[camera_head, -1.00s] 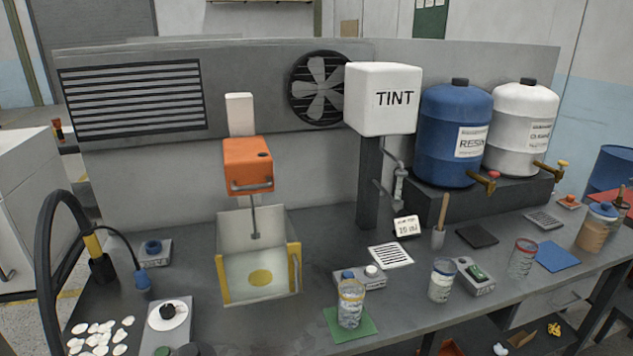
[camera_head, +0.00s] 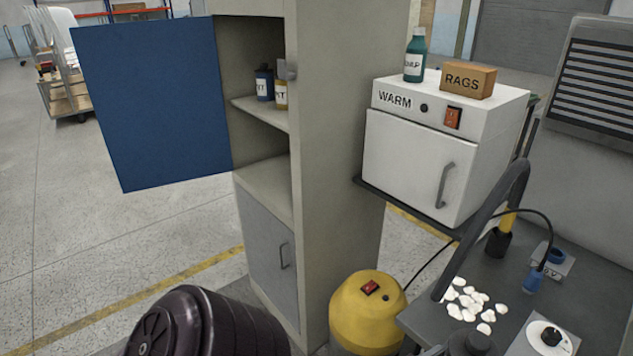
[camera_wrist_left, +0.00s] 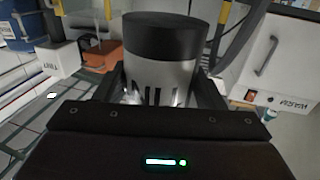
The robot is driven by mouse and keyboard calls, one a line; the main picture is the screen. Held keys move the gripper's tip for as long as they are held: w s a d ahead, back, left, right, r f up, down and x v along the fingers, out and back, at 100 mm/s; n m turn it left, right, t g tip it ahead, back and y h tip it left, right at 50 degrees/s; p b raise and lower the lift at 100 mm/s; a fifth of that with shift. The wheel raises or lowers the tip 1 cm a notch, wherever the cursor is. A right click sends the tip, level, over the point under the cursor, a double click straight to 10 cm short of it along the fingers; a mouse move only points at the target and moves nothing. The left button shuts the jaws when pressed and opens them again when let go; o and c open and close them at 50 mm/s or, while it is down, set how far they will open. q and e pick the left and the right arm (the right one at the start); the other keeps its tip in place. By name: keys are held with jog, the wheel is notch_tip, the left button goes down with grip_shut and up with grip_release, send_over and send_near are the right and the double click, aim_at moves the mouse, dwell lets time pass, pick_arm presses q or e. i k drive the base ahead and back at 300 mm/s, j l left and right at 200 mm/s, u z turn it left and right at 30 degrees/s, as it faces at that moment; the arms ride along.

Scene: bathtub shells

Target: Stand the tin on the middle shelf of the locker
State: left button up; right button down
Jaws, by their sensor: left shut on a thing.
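The locker (camera_head: 340,150) stands in the middle of the head view. Its blue door (camera_head: 150,105) is swung open to the left. Inside, one shelf (camera_head: 262,112) bears a dark blue bottle (camera_head: 264,84) and a yellowish bottle (camera_head: 281,95). Below it is an open bay with a bare shelf surface (camera_head: 266,187). In the left wrist view, my left gripper (camera_wrist_left: 160,88) is shut on the tin (camera_wrist_left: 160,72), a pale cylinder with a black lid and partly hidden dark lettering. The tin and gripper are outside the head view. My right gripper is not in view.
A grey lower locker door (camera_head: 266,262) is closed. A white WARM cabinet (camera_head: 425,160) stands right of the locker, with a green bottle (camera_head: 414,58) and a RAGS box (camera_head: 467,80) on top. A yellow drum (camera_head: 366,318) stands at the locker's foot.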

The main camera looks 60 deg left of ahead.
aim_at(282, 183)
jog(key=j+u, duration=0.1)
jog(key=j, duration=0.9)
jog(key=j+u, duration=0.15)
jog(key=j, duration=0.9)
jog(key=j+u, duration=0.1)
jog(key=j, duration=0.9)
jog(key=i+j+u, duration=0.15)
jog(key=j, duration=0.85)
jog(key=k, duration=0.05)
